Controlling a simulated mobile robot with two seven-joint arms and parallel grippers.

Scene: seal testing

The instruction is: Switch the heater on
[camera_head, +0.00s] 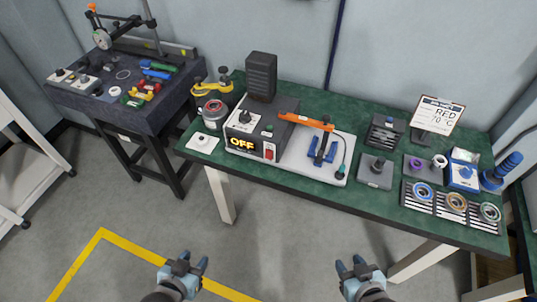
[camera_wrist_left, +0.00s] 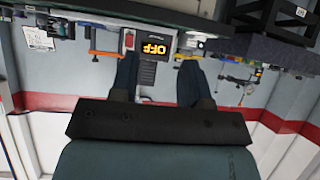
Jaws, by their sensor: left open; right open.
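The heater (camera_head: 262,128) is a dark box with a white front panel on the green table. Its display (camera_head: 242,144) reads OFF in orange. A red rocker switch (camera_head: 269,152) sits at the right of the display. In the left wrist view, upside down, the OFF display (camera_wrist_left: 154,48) and the red switch (camera_wrist_left: 129,40) show beyond my fingers. My left gripper (camera_head: 183,264) is open and empty, in front of and below the table. It also shows in the left wrist view (camera_wrist_left: 158,85). My right gripper (camera_head: 358,267) is open and empty, further right, also in front of the table.
An orange-armed fixture (camera_head: 306,122) stands on a white plate right of the heater. A sign (camera_head: 437,115) reads RED 70 °C. A slotted rack (camera_head: 420,205) holds rings at the right. A white pad (camera_head: 202,142) lies left of the heater. Open floor lies before the table.

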